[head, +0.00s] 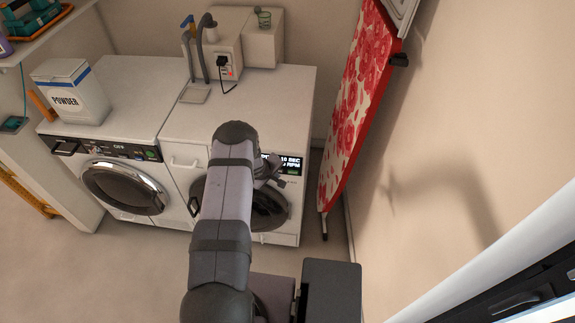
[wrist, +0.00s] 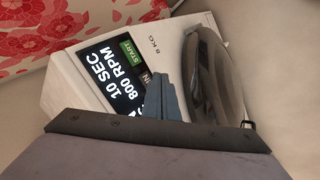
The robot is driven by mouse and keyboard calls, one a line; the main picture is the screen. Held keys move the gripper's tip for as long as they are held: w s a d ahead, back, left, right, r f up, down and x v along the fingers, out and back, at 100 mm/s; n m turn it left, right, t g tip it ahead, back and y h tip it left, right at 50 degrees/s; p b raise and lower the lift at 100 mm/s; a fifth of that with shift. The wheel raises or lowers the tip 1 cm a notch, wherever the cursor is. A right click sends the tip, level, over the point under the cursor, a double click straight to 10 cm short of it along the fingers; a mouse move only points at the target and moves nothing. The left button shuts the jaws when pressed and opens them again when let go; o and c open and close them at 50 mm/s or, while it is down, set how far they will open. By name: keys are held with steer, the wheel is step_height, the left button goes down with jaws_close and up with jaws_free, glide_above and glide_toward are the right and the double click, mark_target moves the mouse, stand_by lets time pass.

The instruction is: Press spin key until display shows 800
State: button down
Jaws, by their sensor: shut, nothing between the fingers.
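The display (wrist: 117,77) on the right-hand washer reads "10 SEC" and "800 RPM" in the wrist view; a further line below is partly covered. It also shows in the head view (head: 291,162). A green START key (wrist: 131,47) is beside the display. A dark key (wrist: 146,77) lettered "IN" at its visible end is partly hidden by my gripper (wrist: 160,78). My gripper is shut and empty, its tips over or close to that key. I cannot tell whether they touch it. In the head view my gripper (head: 268,176) is at the washer's front panel.
The round door (wrist: 215,80) of this washer is beside my gripper. A second washer (head: 125,185) stands to the left with a powder box (head: 72,92) on top. A red floral ironing board (head: 355,110) leans close on the right.

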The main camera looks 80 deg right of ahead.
steer(key=shift+a, duration=0.1)
steer(key=a, duration=0.2)
steer(key=a+r, duration=0.1)
steer(key=a, duration=0.2)
steer(key=shift+a+r, duration=0.25)
steer(key=shift+a, duration=0.05)
stand_by(0.8)
